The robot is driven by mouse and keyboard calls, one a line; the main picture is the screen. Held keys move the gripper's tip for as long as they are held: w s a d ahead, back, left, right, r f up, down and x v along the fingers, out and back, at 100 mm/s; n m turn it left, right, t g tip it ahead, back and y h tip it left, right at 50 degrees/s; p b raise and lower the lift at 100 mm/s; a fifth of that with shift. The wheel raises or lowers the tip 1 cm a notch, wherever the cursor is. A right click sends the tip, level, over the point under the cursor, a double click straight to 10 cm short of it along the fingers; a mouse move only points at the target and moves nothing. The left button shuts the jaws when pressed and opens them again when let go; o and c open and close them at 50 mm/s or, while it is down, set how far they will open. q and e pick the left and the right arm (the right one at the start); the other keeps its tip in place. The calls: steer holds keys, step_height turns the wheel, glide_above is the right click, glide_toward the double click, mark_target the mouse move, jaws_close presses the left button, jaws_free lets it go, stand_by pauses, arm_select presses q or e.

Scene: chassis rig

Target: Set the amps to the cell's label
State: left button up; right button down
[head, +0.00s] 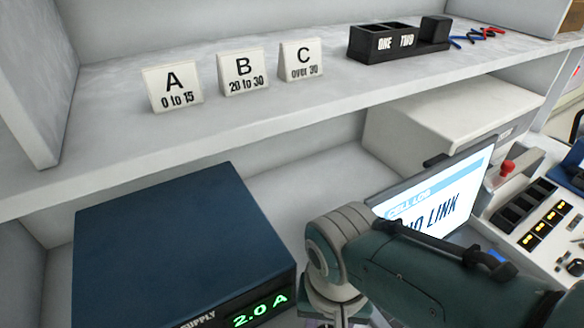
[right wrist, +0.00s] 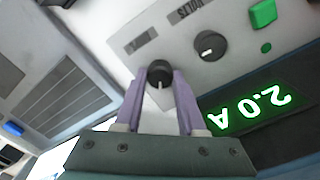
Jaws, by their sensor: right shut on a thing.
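The power supply (head: 180,240) is a dark blue box at the lower left of the head view. Its green display (head: 260,311) reads 2.0 A, and the display (right wrist: 250,110) also shows upside down in the right wrist view. My right gripper (right wrist: 160,88) is shut on a black knob (right wrist: 158,70) with a white pointer line, on the supply's pale front. A second knob (right wrist: 209,45), beside the VOLTS label, is apart from the gripper. In the head view my right forearm hides the fingers. No cell label is readable in these frames. My left gripper is not in view.
Cards A (head: 174,88), B (head: 243,74) and C (head: 301,60) stand on the shelf, marked 0 to 15, 20 to 30, and over 30. A black ONE/TWO holder (head: 395,42) is to their right. A CELL LOG screen (head: 450,195) reads NO LINK, partly covered by my arm.

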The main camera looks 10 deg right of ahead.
stand_by(0.4)
steer(key=c, duration=0.5)
jaws_free()
step_height(320, 180, up, 10)
steer(key=p, duration=0.7)
